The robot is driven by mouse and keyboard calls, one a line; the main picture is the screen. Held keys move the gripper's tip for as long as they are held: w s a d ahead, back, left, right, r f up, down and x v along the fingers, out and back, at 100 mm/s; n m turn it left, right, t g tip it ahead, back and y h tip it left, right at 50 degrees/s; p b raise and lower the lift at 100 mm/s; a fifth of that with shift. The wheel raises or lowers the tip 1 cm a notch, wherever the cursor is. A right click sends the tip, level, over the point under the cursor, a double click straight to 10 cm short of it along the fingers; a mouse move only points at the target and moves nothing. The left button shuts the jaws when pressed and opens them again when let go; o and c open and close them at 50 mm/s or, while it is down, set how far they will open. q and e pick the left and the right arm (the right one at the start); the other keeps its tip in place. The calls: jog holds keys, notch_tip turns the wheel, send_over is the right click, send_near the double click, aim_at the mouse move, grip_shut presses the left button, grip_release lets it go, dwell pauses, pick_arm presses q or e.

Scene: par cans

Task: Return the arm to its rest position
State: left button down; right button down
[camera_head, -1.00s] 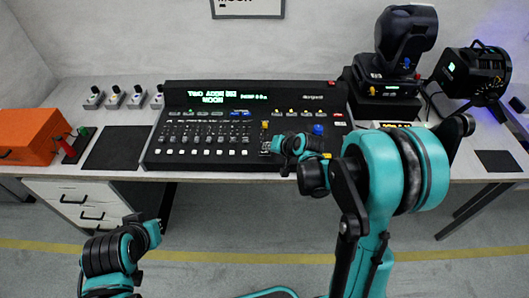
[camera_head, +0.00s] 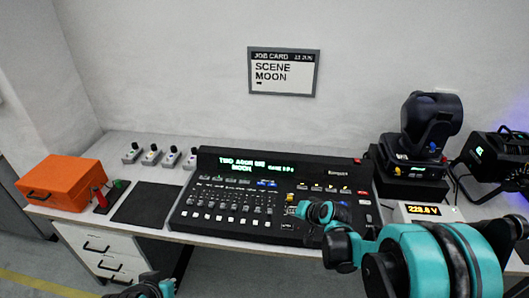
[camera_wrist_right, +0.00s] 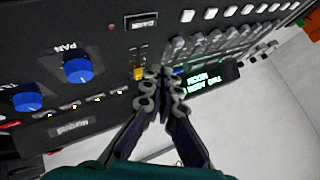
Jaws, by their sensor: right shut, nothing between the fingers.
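My right gripper (camera_head: 300,211) is over the lower right part of the black lighting console (camera_head: 185,212); its fingers are mostly hidden by my wrist in the head view. In the right wrist view the fingers (camera_wrist_right: 160,72) are together and empty, over the console face beside a yellow control (camera_wrist_right: 138,73). Whether they touch the console I cannot tell. A blue PAN knob (camera_wrist_right: 78,68) lies to their left. The console's green display (camera_head: 240,163) shows text including MOON. Only the top of my left arm shows at the bottom edge; its gripper is out of view.
A job card (camera_head: 284,72) on the wall reads SCENE MOON. An orange box (camera_head: 62,183) and dark mat (camera_head: 146,205) are at left. Several small switch units (camera_head: 151,157) stand behind. A moving-head light (camera_head: 430,125), a 229.0 V meter (camera_head: 428,212) and a par can (camera_head: 497,158) stand at right.

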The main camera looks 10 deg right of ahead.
jog(key=s+r+n+h, duration=0.1)
jog(key=s+r, duration=0.3)
jog(key=s, duration=0.8)
jog(key=s+a+r+n+g+h, duration=0.1)
jog(key=s+r+n, duration=0.3)
jog(key=s, duration=0.8)
jog(key=shift+s+h, duration=0.4)
jog(key=shift+h, duration=0.2)
jog(key=shift+r, duration=0.1)
